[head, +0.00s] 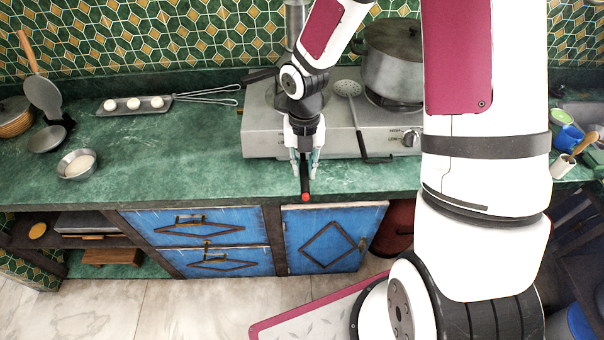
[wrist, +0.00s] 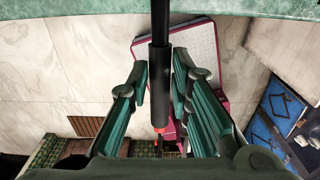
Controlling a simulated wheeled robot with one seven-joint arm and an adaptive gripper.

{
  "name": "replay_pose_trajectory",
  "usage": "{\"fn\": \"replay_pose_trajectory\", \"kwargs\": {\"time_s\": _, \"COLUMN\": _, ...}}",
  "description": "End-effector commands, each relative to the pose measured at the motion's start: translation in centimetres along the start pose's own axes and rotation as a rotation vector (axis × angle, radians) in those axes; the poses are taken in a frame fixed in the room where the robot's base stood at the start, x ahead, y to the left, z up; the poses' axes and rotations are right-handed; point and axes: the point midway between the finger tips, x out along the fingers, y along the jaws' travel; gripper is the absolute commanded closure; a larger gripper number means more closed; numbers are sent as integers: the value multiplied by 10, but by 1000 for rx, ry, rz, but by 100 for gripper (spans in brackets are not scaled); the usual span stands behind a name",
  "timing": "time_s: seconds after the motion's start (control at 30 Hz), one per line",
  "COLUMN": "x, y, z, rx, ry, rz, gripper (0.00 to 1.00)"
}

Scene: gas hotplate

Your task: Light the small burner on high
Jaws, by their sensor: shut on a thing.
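The grey gas hotplate (head: 262,142) sits on the green counter. Its left burner is mostly hidden behind my arm, and a large lidded pot (head: 392,70) stands on the right burner. One knob (head: 410,138) shows at the right of the front panel; the panel's left part is partly covered by my gripper. My gripper (head: 304,160) is in front of the hotplate, shut on a black stick-like lighter (head: 305,186) with a red end. In the wrist view the lighter (wrist: 159,85) runs between the fingers (wrist: 160,75). No flame is visible.
A skimmer (head: 348,90) lies across the hotplate, its black handle hanging over the front. A tray with white balls (head: 133,104) and a small bowl (head: 77,165) stand at the left. The counter left of the hotplate is partly clear. Blue cabinet doors (head: 325,238) are below.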

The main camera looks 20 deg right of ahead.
Motion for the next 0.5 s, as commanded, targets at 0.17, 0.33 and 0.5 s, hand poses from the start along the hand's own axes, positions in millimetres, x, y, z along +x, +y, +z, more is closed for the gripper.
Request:
{"fn": "replay_pose_trajectory", "kwargs": {"time_s": 0.17, "x": 1, "y": 1, "z": 28, "rx": 2, "ry": -1, "rz": 2, "gripper": 100}}
{"fn": "replay_pose_trajectory", "kwargs": {"time_s": 0.33, "x": 0, "y": 1, "z": 52, "rx": 1, "ry": 0, "rz": 2, "gripper": 100}}
{"fn": "replay_pose_trajectory", "kwargs": {"time_s": 0.5, "x": 0, "y": 1, "z": 77, "rx": 2, "ry": -1, "rz": 2, "gripper": 100}}
